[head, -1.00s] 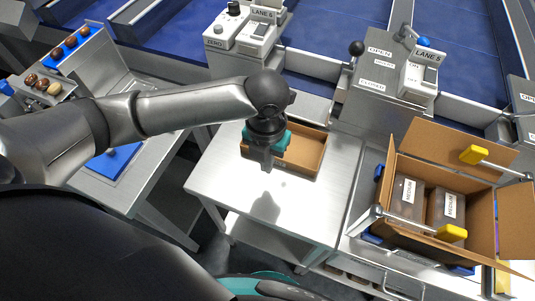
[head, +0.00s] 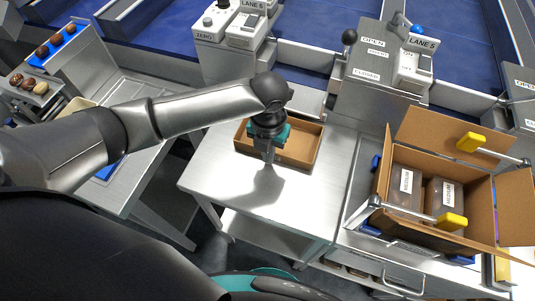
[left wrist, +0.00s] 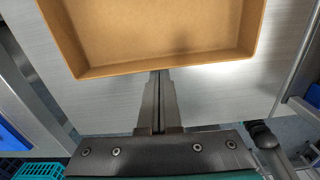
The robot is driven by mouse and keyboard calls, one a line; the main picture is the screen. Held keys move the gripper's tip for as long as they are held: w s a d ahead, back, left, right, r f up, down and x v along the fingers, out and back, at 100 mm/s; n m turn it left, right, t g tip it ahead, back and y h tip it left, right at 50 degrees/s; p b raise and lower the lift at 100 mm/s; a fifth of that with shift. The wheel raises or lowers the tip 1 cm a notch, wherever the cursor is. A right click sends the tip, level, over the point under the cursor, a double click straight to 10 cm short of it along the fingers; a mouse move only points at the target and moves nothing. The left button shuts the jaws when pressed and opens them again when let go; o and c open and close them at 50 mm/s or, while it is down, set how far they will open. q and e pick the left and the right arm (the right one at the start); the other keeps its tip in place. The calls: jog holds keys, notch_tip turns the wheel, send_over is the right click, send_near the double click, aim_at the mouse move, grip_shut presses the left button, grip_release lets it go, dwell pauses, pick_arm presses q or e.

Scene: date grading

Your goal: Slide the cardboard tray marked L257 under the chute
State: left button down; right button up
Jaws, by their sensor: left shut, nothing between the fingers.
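A shallow brown cardboard tray (head: 307,158) lies on the steel table, near its back edge. It looks empty, and no L257 mark is readable. My left gripper (head: 268,160) is shut and empty, pointing down at the tray's near side and hiding part of it. In the left wrist view the shut fingers (left wrist: 159,75) end at the tray's near wall (left wrist: 180,67); I cannot tell whether they touch it. The lane 5 chute housing (head: 350,95) stands behind and right of the tray. My right gripper is not in view.
The steel table (head: 310,200) is bare in front of the tray. To its right stands an open cardboard box (head: 435,150) holding packs marked MEDIUM, with yellow-ended levers (head: 452,222) beside it. Weighing units (head: 230,40) stand behind; a date rack (head: 60,42) is at the left.

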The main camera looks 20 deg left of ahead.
aim_at(300, 149)
pick_arm(q)
jog(key=shift+w, duration=0.1)
jog(key=shift+w, duration=0.3)
jog(key=w, duration=0.3)
jog(key=shift+w+d+p, duration=0.15)
jog(key=shift+w+p, duration=0.2)
jog(key=shift+p, duration=0.05)
jog(key=shift+w, duration=0.2)
jog(key=shift+s, duration=0.1)
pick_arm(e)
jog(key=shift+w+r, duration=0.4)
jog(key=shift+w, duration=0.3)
